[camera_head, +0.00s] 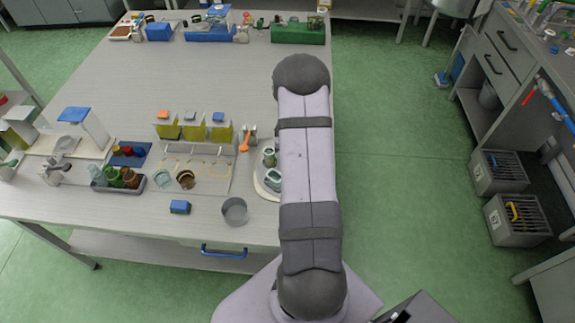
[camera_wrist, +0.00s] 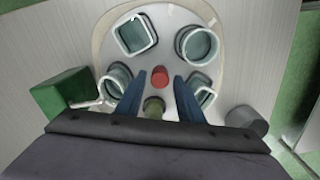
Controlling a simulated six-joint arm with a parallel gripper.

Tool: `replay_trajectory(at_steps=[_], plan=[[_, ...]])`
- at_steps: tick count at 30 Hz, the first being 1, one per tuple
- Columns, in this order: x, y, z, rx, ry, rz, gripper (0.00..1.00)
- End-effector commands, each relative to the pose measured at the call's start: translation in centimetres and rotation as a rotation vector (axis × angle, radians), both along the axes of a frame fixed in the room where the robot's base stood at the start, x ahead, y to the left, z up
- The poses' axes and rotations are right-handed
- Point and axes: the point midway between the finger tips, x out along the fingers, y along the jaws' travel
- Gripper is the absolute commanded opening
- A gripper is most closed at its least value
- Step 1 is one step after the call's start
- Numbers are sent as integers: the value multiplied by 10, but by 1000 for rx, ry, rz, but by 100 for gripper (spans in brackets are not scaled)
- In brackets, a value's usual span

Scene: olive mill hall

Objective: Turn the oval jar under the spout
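In the wrist view a pale round turntable (camera_wrist: 170,22) carries several open grey-green jars. A squarish jar (camera_wrist: 138,35) is at the top, a round jar (camera_wrist: 197,45) at the top right. Two more, a left jar (camera_wrist: 116,78) and a right jar (camera_wrist: 204,93), are partly hidden by my fingers; I cannot tell which is oval. A red knob (camera_wrist: 160,77) is at the middle. My gripper (camera_wrist: 160,80) is open, its blue fingers either side of the knob with gaps. A metallic spout-like piece (camera_wrist: 92,103) points at the left jar. In the head view my arm hides most of the turntable (camera_head: 262,190).
A green block (camera_wrist: 62,93) stands left of the turntable and a dark grey cylinder (camera_wrist: 246,120) at its lower right.

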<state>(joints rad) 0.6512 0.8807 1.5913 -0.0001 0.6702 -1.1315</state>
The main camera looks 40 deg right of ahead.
Motion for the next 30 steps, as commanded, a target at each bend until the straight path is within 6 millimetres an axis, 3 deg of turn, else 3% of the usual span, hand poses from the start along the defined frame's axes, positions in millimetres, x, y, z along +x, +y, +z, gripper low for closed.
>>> replay_trajectory(at_steps=[3, 12, 30], plan=[[0, 0, 23, -1, -2, 0, 34], [0, 0, 59, 0, 0, 0, 34], [0, 0, 62, 0, 0, 0, 34]])
